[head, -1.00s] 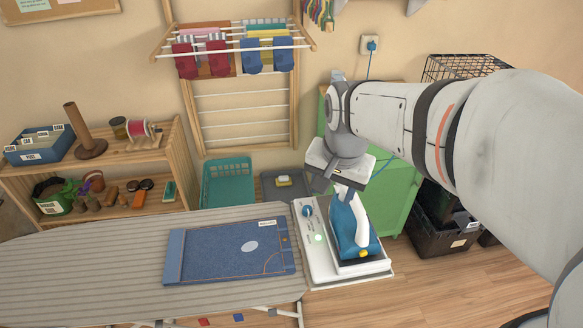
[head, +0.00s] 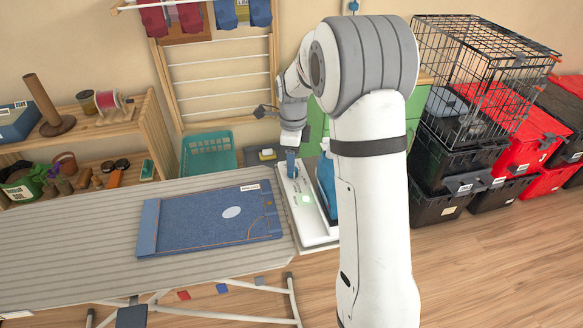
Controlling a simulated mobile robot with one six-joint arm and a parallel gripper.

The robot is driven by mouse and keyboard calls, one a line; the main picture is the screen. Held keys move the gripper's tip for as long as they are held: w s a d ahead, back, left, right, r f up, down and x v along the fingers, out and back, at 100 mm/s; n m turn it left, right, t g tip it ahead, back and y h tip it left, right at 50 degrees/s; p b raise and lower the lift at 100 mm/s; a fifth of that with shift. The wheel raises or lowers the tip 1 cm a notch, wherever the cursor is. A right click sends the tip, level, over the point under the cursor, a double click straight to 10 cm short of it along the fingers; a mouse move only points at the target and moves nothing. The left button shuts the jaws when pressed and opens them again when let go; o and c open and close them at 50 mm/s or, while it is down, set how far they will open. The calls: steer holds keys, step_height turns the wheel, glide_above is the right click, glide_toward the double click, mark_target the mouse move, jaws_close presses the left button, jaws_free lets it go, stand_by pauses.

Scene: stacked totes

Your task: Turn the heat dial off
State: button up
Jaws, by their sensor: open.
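The white iron station (head: 316,232) stands at the right end of the ironing board. Its blue heat dial (head: 292,168) is at the far left part of the station, and a green light (head: 307,200) glows nearer to me. The blue iron (head: 326,187) rests on the station, mostly hidden behind my arm. My gripper (head: 291,152) is open and points down right over the dial. The fingers are small and partly hidden, so I cannot tell whether they touch the dial or are around it. The dial's markings are too small to read.
The ironing board (head: 60,235) carries a blue folded cloth item (head: 205,222). A teal basket (head: 208,157) and a shelf (head: 155,135) stand behind. Black and red totes (head: 455,150) with a wire cage (head: 480,62) are stacked at right. The floor at front right is clear.

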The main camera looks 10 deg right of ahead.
steer(key=shift+f, duration=2.1)
steer(key=shift+c, duration=0.4)
